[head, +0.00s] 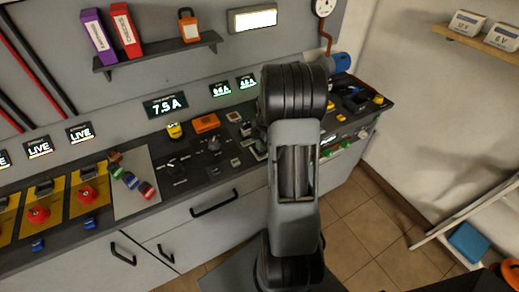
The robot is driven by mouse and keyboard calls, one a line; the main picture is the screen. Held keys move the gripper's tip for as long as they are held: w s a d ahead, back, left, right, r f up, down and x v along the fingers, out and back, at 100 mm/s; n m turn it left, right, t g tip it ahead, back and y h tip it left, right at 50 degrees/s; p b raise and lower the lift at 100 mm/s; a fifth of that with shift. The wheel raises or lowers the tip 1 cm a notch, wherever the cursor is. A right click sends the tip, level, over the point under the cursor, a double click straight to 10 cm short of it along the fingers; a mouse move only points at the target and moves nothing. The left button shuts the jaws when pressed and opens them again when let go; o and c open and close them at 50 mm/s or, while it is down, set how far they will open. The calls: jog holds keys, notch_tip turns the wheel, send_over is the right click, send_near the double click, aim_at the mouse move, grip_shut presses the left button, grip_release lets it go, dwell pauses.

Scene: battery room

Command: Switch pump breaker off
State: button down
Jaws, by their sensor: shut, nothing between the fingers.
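The pump breaker cannot be told for sure; the labels are too small to read. The dark counter panel (190,182) carries knobs and small switches, including a black knob (214,144) and small switches (245,130) left of my arm. My arm stands upright in the middle of the head view and hides part of the counter behind it. My gripper does not show; it is hidden by the arm or outside the picture.
A display (166,105) reads 7.5 A. Red knobs (87,194) sit on yellow plates at the left. An orange box (206,123) and a yellow item (174,130) lie on the counter. A blue motor-like part (341,62) is behind right.

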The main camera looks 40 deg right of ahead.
jog(key=shift+f+b, duration=0.75)
jog(key=shift+f, duration=0.1)
dwell(0.4)
jog(key=shift+r+p, duration=2.1)
jog(key=shift+r, duration=1.45)
